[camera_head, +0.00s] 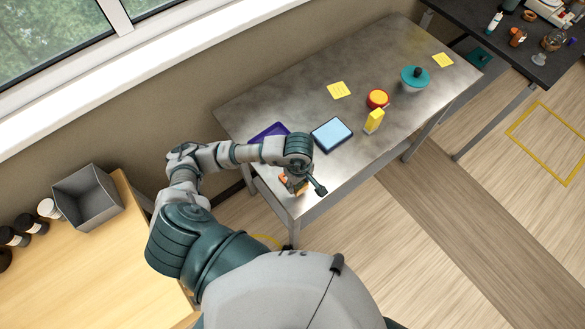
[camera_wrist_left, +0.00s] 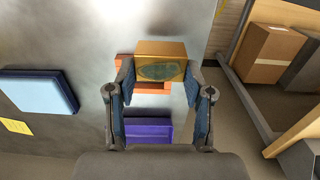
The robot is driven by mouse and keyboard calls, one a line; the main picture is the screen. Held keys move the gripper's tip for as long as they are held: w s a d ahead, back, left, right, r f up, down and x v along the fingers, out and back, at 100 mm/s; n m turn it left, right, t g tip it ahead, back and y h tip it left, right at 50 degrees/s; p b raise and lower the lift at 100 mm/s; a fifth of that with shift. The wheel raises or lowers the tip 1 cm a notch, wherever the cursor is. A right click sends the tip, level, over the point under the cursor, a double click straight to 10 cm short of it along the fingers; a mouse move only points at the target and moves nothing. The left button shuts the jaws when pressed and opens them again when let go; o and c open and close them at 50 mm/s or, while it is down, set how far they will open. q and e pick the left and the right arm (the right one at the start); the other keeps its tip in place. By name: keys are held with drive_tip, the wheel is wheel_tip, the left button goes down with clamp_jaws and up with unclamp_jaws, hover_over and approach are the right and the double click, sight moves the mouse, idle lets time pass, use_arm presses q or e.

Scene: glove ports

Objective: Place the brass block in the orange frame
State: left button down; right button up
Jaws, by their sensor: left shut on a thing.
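My left gripper (camera_wrist_left: 158,92) is shut on the brass block (camera_wrist_left: 160,54), a gold-coloured box with a dark oval patch on the face toward the camera. The orange frame (camera_wrist_left: 153,85) lies on the metal table just behind and below the block, partly hidden by it. The block overlaps the frame in this view; I cannot tell whether it touches it or sits inside it. In the head view my left gripper (camera_head: 297,183) is at the table's near corner and mostly hides block and frame. My right gripper is not in view.
A purple tray (camera_wrist_left: 149,131) and a light-blue box (camera_wrist_left: 38,91) lie near the frame. Farther along the table are a yellow block (camera_head: 374,121), a red round container (camera_head: 377,98) and a teal-lidded bowl (camera_head: 414,78). The table's front edge is close to the gripper.

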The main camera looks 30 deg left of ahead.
use_arm(q)
drive_tip(key=w+a, duration=0.3)
drive_tip(key=w+a+p, duration=0.1)
drive_tip(key=shift+w+a+f, duration=0.15)
drive_tip(key=shift+a+f, duration=0.1)
drive_tip(key=shift+a, duration=0.05)
wheel_tip(320, 180, down, 3)
drive_tip(key=shift+r+p, duration=0.1)
drive_tip(key=shift+p, duration=0.25)
drive_tip(key=shift+f, duration=0.4)
drive_tip(key=shift+c, duration=2.2)
unclamp_jaws()
wheel_tip(320, 180, up, 12)
drive_tip(key=b, duration=0.1)
